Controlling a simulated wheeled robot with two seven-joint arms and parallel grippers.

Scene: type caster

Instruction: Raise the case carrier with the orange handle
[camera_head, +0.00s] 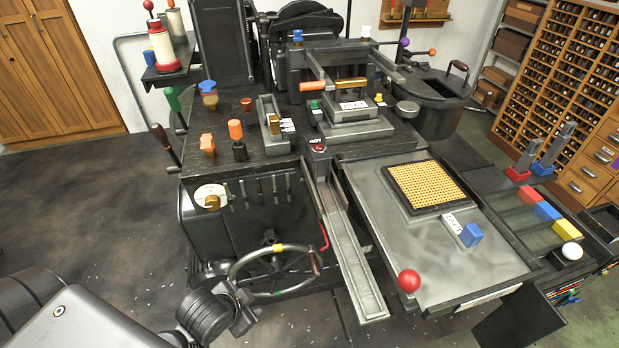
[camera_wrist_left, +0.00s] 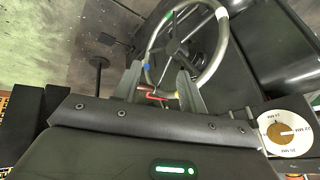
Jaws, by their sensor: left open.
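An orange handle (camera_head: 313,87) sits on the left of a dark frame in the upper middle of the machine, in the head view. I take this for the case carrier's handle; how it joins the mechanism is hard to tell. My left gripper (camera_head: 242,310) is low at the machine's front, by the handwheel (camera_head: 277,270), well below and left of that handle. In the left wrist view my left gripper (camera_wrist_left: 160,75) is open and empty, its fingers pointing towards the handwheel (camera_wrist_left: 187,45). My right gripper is in neither view.
An orange-topped knob (camera_head: 236,130) and an orange block (camera_head: 207,144) stand on the machine top. A cream dial (camera_head: 210,196) is on its front. A metal chute (camera_head: 352,262) and a table with a red ball knob (camera_head: 409,281) extend to the right. Floor at left is open.

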